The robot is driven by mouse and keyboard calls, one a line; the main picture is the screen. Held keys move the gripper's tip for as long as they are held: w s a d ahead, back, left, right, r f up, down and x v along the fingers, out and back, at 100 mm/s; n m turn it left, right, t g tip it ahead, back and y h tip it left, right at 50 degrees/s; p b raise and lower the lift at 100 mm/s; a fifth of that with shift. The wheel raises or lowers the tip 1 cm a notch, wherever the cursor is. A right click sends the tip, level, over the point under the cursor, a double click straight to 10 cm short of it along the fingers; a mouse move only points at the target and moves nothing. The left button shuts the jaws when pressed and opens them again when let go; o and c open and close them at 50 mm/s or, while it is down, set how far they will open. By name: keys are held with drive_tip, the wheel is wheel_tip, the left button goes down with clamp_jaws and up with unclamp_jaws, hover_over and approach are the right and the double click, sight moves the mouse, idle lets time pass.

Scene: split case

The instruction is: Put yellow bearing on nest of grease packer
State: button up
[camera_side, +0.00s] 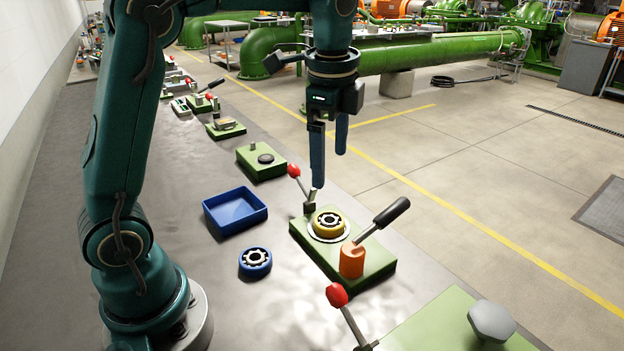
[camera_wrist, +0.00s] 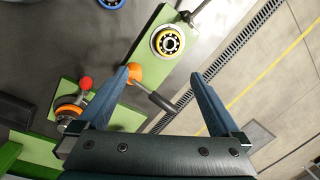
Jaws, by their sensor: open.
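The yellow bearing (camera_side: 329,222) lies flat on the round pale nest (camera_side: 313,236) of the green grease packer (camera_side: 378,264). It also shows in the wrist view (camera_wrist: 168,41), seated inside the pale ring on the green plate (camera_wrist: 157,65). My gripper (camera_side: 330,170) is above the packer, fingers pointing down, apart from the bearing. In the wrist view the two blue fingers (camera_wrist: 163,72) are spread with nothing held between them.
An orange post with a black-handled lever (camera_side: 352,260) stands beside the nest. A red-knobbed lever (camera_side: 294,171) rises behind it. A blue bearing (camera_side: 255,262) and a blue tray (camera_side: 236,225) lie to the left. Another green fixture (camera_side: 440,325) is at front right.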

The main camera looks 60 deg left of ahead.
drive_tip(key=s+d+f+n+t, duration=0.1)
drive_tip(key=s+d+n+t, duration=0.1)
drive_tip(key=s+n, duration=0.3)
drive_tip(key=s+d+f+n+t+h, duration=0.1)
drive_tip(key=s+d+n+t, duration=0.1)
drive_tip(key=s+n, duration=0.4)
drive_tip(key=s, duration=0.3)
drive_tip(key=shift+s+d+f+n+t, duration=0.15)
drive_tip(key=shift+d+n+t, duration=0.15)
drive_tip(key=shift+d, duration=0.05)
